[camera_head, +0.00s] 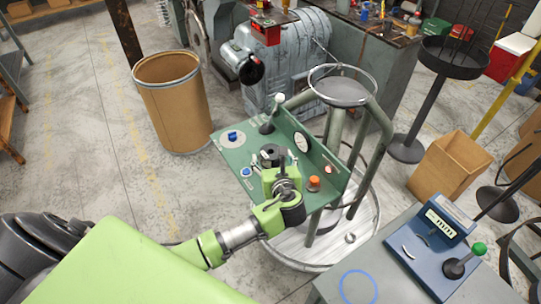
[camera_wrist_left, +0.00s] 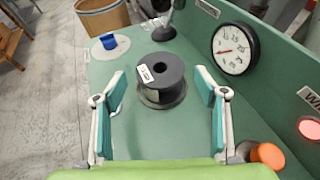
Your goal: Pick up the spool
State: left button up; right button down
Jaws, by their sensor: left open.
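The spool (camera_wrist_left: 165,84) is dark grey with a white label on its top. It stands upright on the green panel (camera_wrist_left: 145,140) of the machine; in the head view the spool (camera_head: 270,152) shows just beyond my gripper. My left gripper (camera_wrist_left: 160,92) is open, with one finger to the left of the spool and one to the right. Clear gaps show between the spool and both fingers. In the head view my left gripper (camera_head: 282,180) is over the panel and hides part of it. My right gripper is not in view.
A round gauge (camera_wrist_left: 235,48) stands behind the panel to the right of the spool. An orange knob (camera_wrist_left: 268,156) is near the right finger. A blue knob (camera_wrist_left: 109,41) and a lever (camera_wrist_left: 163,30) are further back. A blue box (camera_head: 432,250) sits on a grey table.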

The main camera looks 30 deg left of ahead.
aim_at(270, 152)
pick_arm(q)
jog(key=shift+w+a+p, duration=0.3)
jog(key=shift+w, duration=0.15)
jog(key=x, duration=0.3)
jog(key=shift+w+a+f, duration=0.1)
jog(key=shift+f, duration=0.05)
jog(key=shift+w+a+f, duration=0.2)
jog(key=shift+w, duration=0.05)
jog(key=c, duration=1.3)
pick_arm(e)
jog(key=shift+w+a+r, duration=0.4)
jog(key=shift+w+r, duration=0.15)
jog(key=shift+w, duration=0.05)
